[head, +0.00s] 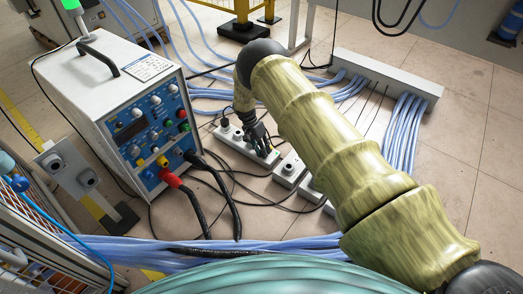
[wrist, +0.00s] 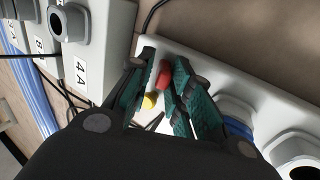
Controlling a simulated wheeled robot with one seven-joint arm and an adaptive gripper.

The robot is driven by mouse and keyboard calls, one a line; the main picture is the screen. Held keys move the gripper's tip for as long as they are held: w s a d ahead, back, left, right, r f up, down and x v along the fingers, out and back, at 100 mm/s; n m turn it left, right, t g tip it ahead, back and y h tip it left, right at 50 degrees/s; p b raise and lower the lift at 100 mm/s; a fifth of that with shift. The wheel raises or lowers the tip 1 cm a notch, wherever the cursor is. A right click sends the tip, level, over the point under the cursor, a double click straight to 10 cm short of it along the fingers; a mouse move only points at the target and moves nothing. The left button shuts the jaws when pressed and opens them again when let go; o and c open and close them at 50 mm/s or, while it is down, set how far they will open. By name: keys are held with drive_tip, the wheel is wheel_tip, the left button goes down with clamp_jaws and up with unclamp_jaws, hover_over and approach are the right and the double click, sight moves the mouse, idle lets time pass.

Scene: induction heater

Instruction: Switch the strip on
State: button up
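A pale power strip (wrist: 215,92) lies under my gripper in the wrist view, with a red button (wrist: 164,73) and a yellow button (wrist: 150,101) on it. My gripper (wrist: 163,62) points down at the strip with its teal-padded fingers apart, one on each side of the red button. The red button looks very close to the right finger; I cannot tell whether they touch. The yellow button is nearer the palm. In the head view my gripper (head: 262,150) is low over the strip (head: 231,134), and its fingers hide the buttons there.
Another strip (wrist: 97,45), marked 4A, lies left in the wrist view. More strips (head: 290,170) lie right of my gripper in the head view. A white heater cabinet (head: 110,85) stands left. Blue hoses (head: 403,130) and black cables (head: 205,195) cross the floor.

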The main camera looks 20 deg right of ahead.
drive_tip(key=shift+a+r, duration=0.1)
drive_tip(key=shift+a, duration=0.05)
drive_tip(key=v, duration=1.2)
idle(0.4)
